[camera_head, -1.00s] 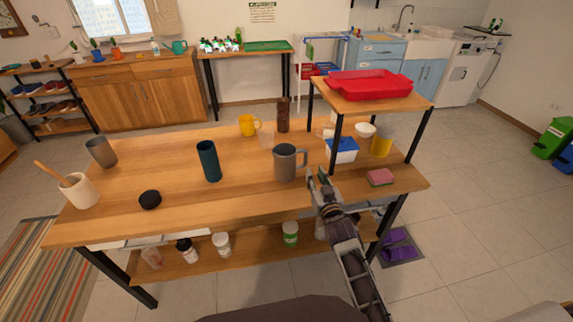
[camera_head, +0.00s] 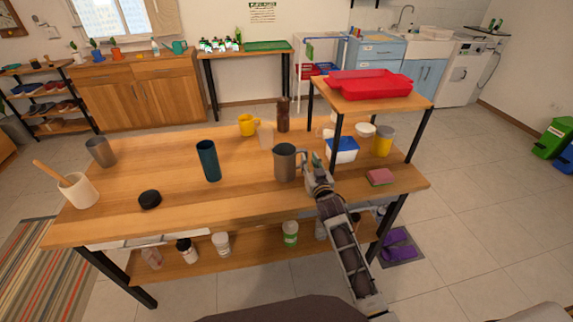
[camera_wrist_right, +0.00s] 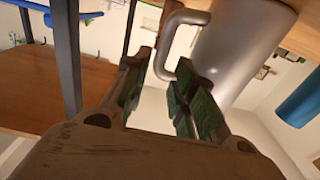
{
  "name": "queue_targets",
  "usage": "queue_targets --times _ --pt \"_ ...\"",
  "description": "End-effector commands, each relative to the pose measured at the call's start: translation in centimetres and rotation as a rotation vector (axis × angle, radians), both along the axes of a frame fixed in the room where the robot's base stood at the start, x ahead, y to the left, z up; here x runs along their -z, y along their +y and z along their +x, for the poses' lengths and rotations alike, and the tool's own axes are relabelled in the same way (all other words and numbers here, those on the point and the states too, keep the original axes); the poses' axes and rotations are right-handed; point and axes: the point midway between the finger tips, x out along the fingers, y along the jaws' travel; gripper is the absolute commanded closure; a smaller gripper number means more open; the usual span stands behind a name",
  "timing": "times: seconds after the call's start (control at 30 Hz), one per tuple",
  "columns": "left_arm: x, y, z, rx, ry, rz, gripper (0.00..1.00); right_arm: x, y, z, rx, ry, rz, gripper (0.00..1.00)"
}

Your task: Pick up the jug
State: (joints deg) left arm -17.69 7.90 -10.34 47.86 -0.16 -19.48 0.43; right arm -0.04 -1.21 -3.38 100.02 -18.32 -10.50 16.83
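The jug (camera_head: 285,164) is a grey, upright, mug-like vessel standing on the wooden table, with its handle on the right side. My right gripper (camera_head: 311,165) is just right of the handle. In the right wrist view the jug (camera_wrist_right: 238,45) fills the top right, and its handle reaches down to between the tips of my right gripper (camera_wrist_right: 166,68). The green-padded fingers are apart, with a clear gap, and not closed on the handle. Whether a finger touches the handle I cannot tell. My left gripper is not in view.
A raised shelf (camera_head: 326,92) with a red tray (camera_head: 370,85) stands right of the jug. Below it are a blue-lidded box (camera_head: 342,150) and a sponge (camera_head: 380,177). A dark blue cup (camera_head: 208,161) stands left. The table's front middle is clear.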

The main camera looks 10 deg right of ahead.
Motion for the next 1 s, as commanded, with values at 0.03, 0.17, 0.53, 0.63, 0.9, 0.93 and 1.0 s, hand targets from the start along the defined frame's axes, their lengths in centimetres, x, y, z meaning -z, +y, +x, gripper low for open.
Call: queue_targets --times 0.03,0.17,0.53,0.63,0.9,0.93,1.0 --pt "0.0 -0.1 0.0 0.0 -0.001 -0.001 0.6 0.0 0.0 0.2 0.0 -0.001 0.0 0.74" --pt "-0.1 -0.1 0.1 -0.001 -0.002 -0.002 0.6 0.0 0.0 0.4 0.0 0.0 0.0 0.74" --pt "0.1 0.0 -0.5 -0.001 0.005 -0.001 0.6 0.0 0.0 0.5 0.0 0.0 0.0 0.74" --pt "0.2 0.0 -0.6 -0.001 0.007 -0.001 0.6 0.0 0.0 0.9 0.0 0.0 -0.001 0.74" --pt "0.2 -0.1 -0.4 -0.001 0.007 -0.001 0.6 0.1 -0.1 2.8 0.0 -0.001 0.0 0.74" --pt "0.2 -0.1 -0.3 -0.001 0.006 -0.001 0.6 0.1 -0.1 3.1 0.0 -0.001 0.0 0.74" --pt "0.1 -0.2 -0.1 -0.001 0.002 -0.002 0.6 0.2 -0.1 3.6 0.0 -0.001 -0.001 0.74"
